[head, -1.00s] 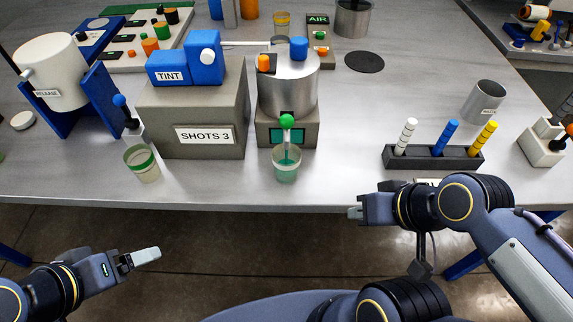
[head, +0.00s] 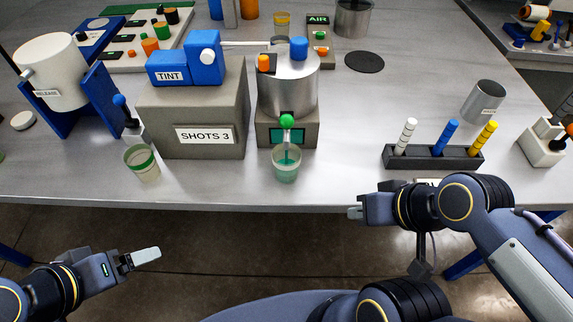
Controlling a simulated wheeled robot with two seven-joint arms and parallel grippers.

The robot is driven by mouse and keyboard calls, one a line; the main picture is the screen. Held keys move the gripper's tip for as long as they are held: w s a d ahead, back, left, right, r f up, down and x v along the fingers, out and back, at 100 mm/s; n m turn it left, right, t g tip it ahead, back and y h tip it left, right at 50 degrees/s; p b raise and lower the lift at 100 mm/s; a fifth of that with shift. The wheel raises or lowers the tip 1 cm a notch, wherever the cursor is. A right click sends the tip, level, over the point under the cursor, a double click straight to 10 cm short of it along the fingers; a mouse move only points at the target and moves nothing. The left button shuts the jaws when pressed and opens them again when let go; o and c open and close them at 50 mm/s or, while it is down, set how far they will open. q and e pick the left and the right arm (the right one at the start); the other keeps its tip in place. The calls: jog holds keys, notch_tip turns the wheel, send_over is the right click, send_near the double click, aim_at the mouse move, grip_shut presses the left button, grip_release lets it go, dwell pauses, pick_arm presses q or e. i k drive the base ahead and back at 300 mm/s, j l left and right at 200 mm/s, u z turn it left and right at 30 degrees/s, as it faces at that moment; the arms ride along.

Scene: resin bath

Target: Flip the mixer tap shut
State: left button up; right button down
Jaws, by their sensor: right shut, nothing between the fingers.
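The mixer (head: 288,88) is a metal cylinder on a grey base with a small dark screen, at the middle of the bench. Its tap has a green knob (head: 287,121) at the front. A clear cup (head: 286,164) stands below the tap, with teal liquid in it and a teal streak between spout and cup. My right gripper (head: 355,213) is shut and empty at the bench's front edge, right of the cup and apart from it.
A grey block marked SHOTS 3 (head: 205,135) with a blue TINT unit (head: 186,66) stands left of the mixer. A green-banded cup (head: 142,163) stands near the front edge. A dark rack (head: 432,158) holds white, blue and yellow sticks at right. Bench between cup and rack is clear.

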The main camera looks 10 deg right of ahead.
aim_at(285, 120)
jog(key=j+z, duration=0.5)
jog(key=z, duration=0.25)
jog(key=j+z, duration=0.2)
jog(key=z, duration=0.15)
jog(key=k, duration=0.05)
